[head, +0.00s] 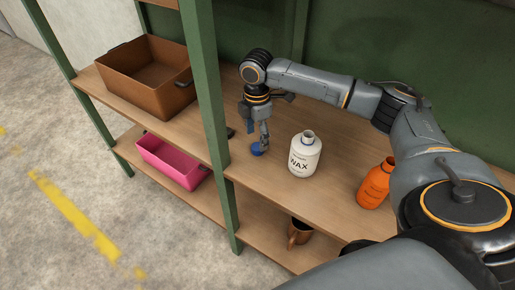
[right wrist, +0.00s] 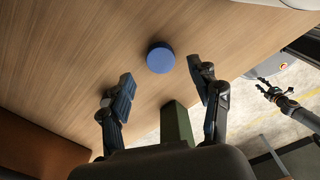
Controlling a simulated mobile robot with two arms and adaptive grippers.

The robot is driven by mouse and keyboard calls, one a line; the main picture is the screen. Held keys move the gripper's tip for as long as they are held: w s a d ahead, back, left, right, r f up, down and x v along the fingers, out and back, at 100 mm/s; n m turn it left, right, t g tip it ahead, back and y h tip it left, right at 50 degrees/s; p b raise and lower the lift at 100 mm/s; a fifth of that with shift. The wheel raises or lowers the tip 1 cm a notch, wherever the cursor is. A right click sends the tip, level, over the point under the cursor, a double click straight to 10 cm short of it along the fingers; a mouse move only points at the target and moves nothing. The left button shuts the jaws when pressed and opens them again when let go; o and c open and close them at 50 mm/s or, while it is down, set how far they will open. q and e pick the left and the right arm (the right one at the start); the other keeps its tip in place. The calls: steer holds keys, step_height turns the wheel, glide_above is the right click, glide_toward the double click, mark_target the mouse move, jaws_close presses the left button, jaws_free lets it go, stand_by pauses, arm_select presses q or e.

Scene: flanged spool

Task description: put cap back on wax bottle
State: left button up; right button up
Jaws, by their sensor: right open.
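The white wax bottle (head: 305,157) stands upright and uncapped on the upper wooden shelf in the head view. The blue round cap (head: 257,149) lies on the shelf to its left. My right gripper (head: 263,138) points down just over the cap. In the right wrist view the cap (right wrist: 160,58) lies beyond the spread, empty fingers of my right gripper (right wrist: 164,85), roughly centred between them and apart from both.
An orange bottle (head: 375,184) stands right of the wax bottle. A brown bin (head: 150,85) is at the left of the upper shelf (head: 255,180). A pink bin (head: 172,165) and copper mug (head: 298,234) sit below. A green post (head: 214,120) rises left of my right gripper.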

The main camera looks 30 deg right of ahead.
mark_target(258, 147)
step_height(258, 147, down, 4)
steer(key=shift+s+f, duration=0.1)
steer(key=shift+c, duration=0.2)
steer(key=c, duration=0.7)
